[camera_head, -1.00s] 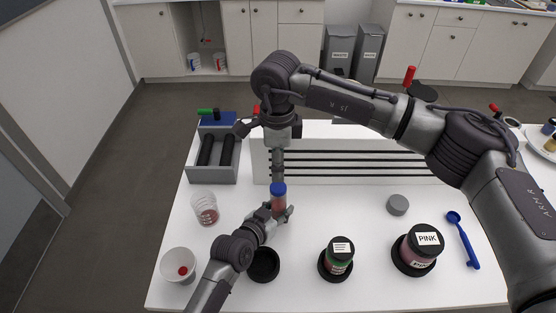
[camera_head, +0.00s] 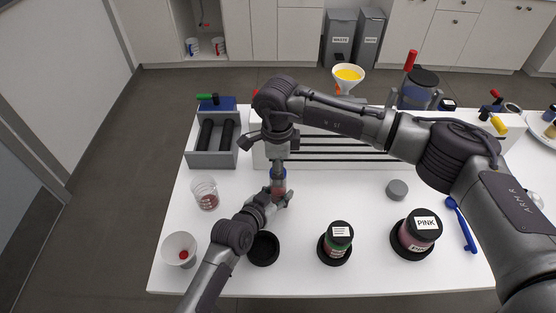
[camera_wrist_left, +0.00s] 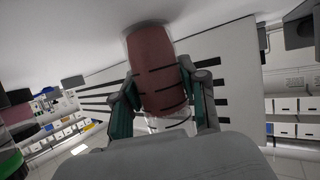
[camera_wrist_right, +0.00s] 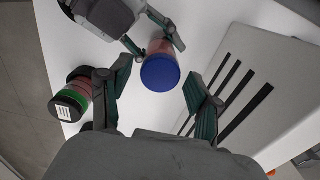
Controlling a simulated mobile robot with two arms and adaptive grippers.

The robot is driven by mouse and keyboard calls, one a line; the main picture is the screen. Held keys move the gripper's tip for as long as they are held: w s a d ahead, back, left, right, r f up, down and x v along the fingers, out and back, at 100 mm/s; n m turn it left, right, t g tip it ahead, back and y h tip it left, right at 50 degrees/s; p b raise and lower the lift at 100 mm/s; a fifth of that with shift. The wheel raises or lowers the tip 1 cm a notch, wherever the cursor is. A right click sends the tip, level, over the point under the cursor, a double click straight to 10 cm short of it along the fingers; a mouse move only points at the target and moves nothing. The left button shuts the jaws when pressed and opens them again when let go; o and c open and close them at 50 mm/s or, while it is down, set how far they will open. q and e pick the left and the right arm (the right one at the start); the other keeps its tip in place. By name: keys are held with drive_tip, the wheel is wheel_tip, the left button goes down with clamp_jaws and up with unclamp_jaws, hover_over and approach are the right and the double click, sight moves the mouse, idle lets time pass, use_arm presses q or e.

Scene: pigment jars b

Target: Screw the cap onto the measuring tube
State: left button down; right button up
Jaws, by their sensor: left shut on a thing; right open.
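The measuring tube (camera_head: 279,188) stands upright above the table with reddish content; its body fills the middle of the left wrist view (camera_wrist_left: 157,80). The blue cap (camera_wrist_right: 160,73) sits on the tube's top; whether it is threaded tight cannot be told. My left gripper (camera_head: 279,197) is shut on the tube's body from the side. My right gripper (camera_head: 278,163) is open, pointing down just above the cap. In the right wrist view its fingers (camera_wrist_right: 157,78) lie on either side of the cap, apart from it.
A grey tray with black rollers (camera_head: 189,158) stands back left, beside a white slotted rack (camera_head: 350,150).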

use_arm(q)
drive_tip(key=shift+f, duration=0.15)
use_arm(e)
clamp_jaws()
idle(0.4)
drive_tip(key=shift+o, duration=0.7)
unclamp_jaws()
use_arm(q)
drive_tip(key=c, duration=0.5)
unclamp_jaws()
drive_tip(key=shift+c, duration=0.2)
use_arm(e)
wheel_tip(320, 180, up, 12)
drive_tip(key=shift+a, duration=0.1)
